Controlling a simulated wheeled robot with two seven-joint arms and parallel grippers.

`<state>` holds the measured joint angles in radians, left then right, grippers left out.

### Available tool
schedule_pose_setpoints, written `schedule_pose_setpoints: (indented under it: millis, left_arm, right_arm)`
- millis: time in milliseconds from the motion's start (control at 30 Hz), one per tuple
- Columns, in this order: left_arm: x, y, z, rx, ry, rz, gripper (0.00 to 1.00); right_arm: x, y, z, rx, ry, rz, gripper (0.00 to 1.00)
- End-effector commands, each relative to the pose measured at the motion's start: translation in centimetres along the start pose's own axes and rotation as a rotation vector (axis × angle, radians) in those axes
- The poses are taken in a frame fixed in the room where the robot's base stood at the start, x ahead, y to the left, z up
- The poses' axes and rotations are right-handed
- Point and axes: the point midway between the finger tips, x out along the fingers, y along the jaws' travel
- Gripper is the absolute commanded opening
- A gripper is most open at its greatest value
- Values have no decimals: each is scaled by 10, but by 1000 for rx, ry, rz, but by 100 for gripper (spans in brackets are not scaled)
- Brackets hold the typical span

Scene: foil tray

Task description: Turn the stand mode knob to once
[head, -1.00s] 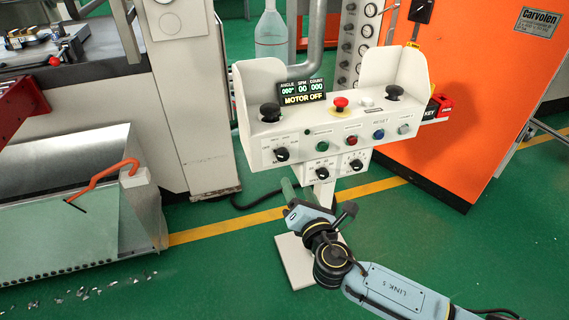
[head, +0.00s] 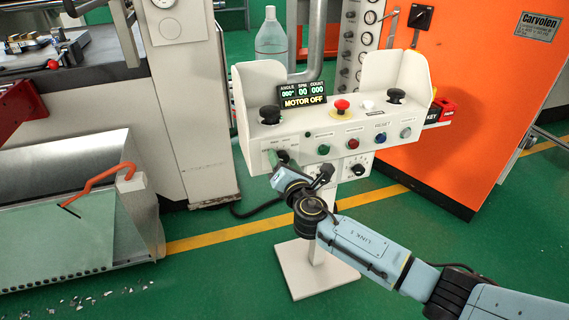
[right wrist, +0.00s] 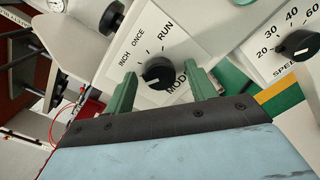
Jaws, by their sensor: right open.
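The mode knob (right wrist: 158,73) is a black round knob on a white plate marked INCH, ONCE, RUN and MODE. In the right wrist view it sits between the two green fingers of my right gripper (right wrist: 162,77), which is open with space beside the knob. I cannot tell clearly which mark its pointer faces. In the head view my right gripper (head: 278,160) is at the left front of the white control stand (head: 340,124) and partly hides the knob. My left gripper is not in view.
The speed knob (right wrist: 298,46) is to the right on its own plate. A red emergency button (head: 341,105) and black palm buttons stand on the console top. Coloured push buttons line its front. An orange cabinet (head: 480,90) stands behind at the right.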

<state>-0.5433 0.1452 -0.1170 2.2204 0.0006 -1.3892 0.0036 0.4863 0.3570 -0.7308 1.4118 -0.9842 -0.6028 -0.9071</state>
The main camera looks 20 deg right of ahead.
Motion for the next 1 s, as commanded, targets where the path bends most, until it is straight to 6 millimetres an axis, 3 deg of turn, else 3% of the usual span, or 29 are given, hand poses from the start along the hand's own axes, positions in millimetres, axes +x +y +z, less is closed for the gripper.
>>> schedule_pose_setpoints:
  millis: [100,433,767,1000]
  left_arm:
    - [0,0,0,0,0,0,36]
    - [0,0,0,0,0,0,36]
    - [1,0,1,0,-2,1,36]
    - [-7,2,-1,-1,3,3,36]
  right_arm:
    - [0,0,0,0,0,0,56]
    - [0,0,0,0,0,0,13]
    - [0,0,0,42,1,-1,11]
    - [-1,0,-1,188,6,-5,11]
